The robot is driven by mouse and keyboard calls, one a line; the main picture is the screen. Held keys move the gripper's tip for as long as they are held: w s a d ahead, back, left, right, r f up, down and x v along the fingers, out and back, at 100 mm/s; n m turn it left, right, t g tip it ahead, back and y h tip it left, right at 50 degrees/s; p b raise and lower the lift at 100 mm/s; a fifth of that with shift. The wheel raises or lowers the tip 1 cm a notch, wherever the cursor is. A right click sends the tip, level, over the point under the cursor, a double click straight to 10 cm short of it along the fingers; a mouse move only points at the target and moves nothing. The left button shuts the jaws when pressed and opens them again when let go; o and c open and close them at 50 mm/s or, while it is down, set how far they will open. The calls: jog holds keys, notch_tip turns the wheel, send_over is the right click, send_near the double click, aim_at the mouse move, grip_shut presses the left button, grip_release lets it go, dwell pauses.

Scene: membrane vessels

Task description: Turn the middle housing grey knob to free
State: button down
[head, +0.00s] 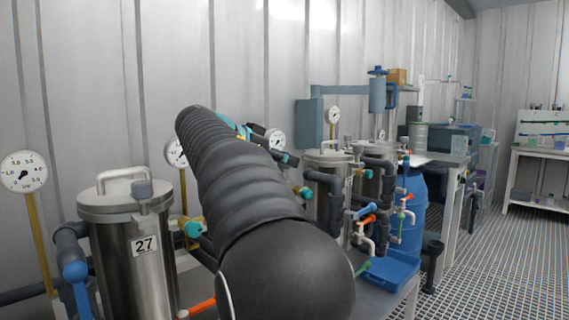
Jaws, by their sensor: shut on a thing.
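My gripper (276,146) shows only in part past the end of my thick black arm, which hides most of it. Its dark fingers sit to the left of the middle steel housing (323,190), near a round gauge. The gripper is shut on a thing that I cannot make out. The middle housing has a handled lid. A small grey knob (357,150) shows at the right of that lid, apart from the visible fingers. Its setting is too small to read.
A steel housing labelled 27 (150,275) stands at the near left with gauges beside it. A third housing (374,185) stands behind the middle one. Coloured valve levers, a blue barrel (411,215) and a blue tray (390,270) lie to the right. Grating floor (490,260) is clear.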

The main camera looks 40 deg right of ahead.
jog(key=n+t+b, duration=0.1)
jog(key=t+b, duration=0.1)
jog(key=n+t+b, duration=0.1)
jog(key=n, duration=0.1)
jog(key=shift+s+f+t+b, duration=0.15)
jog(key=shift+f+t+b, duration=0.05)
jog(key=shift+t+b, duration=0.2)
jog(key=n+t+y, duration=0.1)
jog(key=t, duration=0.1)
jog(key=n+t+b, duration=0.1)
jog(key=n, duration=0.1)
jog(key=shift+d+r+n+t+y, duration=0.1)
jog(key=shift+r+n+t+y, duration=0.1)
jog(key=shift+n+t+y, duration=0.15)
jog(key=n+t+y+p, duration=0.1)
jog(key=n+t+y, duration=0.1)
jog(key=n+t, duration=0.1)
jog(key=shift+r, duration=0.15)
jog(key=shift+n+t+y+p, duration=0.6)
jog(key=shift+n+t+y, duration=0.35)
jog(key=shift+n+y, duration=0.35)
jog(key=shift+f+n+t+y+b, duration=0.15)
jog(key=shift+n+t+y+b, duration=0.3)
jog(key=shift+n+y, duration=0.45)
jog(key=shift+f+n+t+y+b, duration=0.15)
jog(key=shift+n+t+y+b, duration=0.2)
jog(key=shift+n+y+b, duration=0.7)
jog(key=shift+n+y, duration=0.4)
jog(key=shift+y, duration=0.4)
